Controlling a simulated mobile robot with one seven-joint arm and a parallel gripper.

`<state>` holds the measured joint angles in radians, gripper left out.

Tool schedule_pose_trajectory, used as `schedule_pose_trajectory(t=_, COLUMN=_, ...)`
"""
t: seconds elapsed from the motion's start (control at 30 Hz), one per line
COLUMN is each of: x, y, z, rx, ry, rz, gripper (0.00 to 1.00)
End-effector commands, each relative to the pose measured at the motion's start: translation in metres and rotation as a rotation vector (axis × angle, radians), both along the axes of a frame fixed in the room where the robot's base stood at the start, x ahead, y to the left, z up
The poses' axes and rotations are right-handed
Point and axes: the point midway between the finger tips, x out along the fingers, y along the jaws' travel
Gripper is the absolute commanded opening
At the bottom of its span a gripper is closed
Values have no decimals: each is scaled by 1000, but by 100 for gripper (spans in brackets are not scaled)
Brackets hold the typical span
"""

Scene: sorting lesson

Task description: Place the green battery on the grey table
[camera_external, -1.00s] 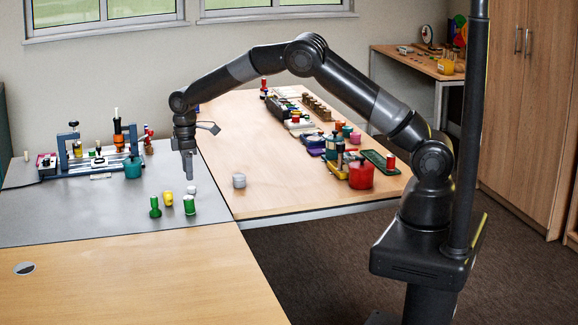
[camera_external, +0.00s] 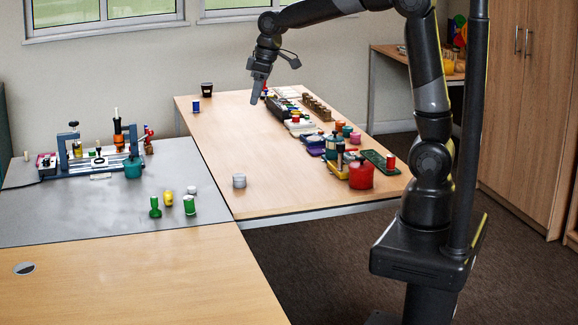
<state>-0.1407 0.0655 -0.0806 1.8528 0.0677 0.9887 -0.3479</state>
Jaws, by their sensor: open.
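A green cylinder with a pale top (camera_external: 189,205), which looks like the green battery, stands upright on the grey table (camera_external: 90,215) near its right front part. A second green piece (camera_external: 155,207), narrower in the middle, stands to its left. A yellow piece (camera_external: 168,198) and a small white round piece (camera_external: 192,190) stand close behind. My gripper (camera_external: 256,101) is over the wooden table at the back, well away from the grey table. It points down and is open, and I see nothing held in it.
A blue-framed device (camera_external: 90,167) and a teal pot (camera_external: 132,168) stand at the back of the grey table. The wooden table (camera_external: 215,150) bears a whitish cup (camera_external: 239,181), a blue spool-like piece (camera_external: 196,106), a dark cup (camera_external: 207,88) and, along its right side, a red pot (camera_external: 361,176) among several items.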

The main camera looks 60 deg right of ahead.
Motion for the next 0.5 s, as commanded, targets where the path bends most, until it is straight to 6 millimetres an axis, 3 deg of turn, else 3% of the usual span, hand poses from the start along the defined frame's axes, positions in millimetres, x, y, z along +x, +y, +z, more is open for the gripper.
schedule_pose_trajectory(t=0.2, x=-75, y=-16, z=28, rx=25, ry=-67, rz=-99, gripper=51)
schedule_pose_trajectory(t=0.5, x=-175, y=-33, z=32, rx=51, ry=-156, rz=-234, gripper=51)
